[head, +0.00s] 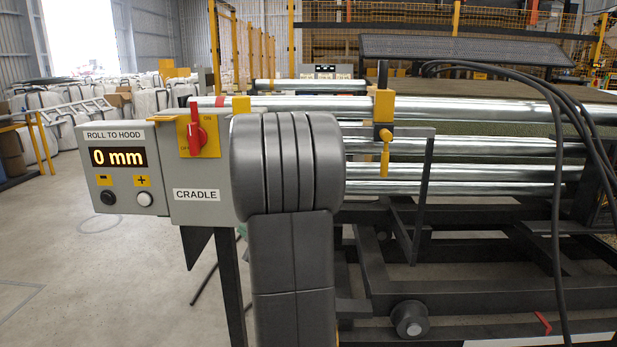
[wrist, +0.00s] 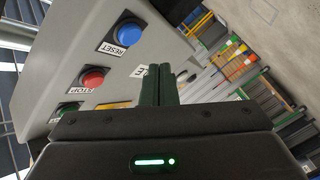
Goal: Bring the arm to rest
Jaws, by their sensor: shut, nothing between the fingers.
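My gripper (wrist: 163,72) shows in the wrist view with its two dark fingers together and nothing between them. It points at a grey control panel (wrist: 115,20); whether it touches the panel I cannot tell. The panel has a blue RESET button (wrist: 127,32), a red STOP button (wrist: 91,77) and a green button (wrist: 68,110) partly hidden by the gripper body. In the head view my grey arm links stand upright in the middle, and my gripper is out of sight there.
Just behind my arm is the CRADLE box (head: 215,213) with a red switch (head: 195,132) and a "0 mm" display (head: 118,157). Shiny rollers (head: 450,145) on a dark frame and hanging black cables (head: 555,110) lie to the right. Floor at left (head: 60,245) is clear.

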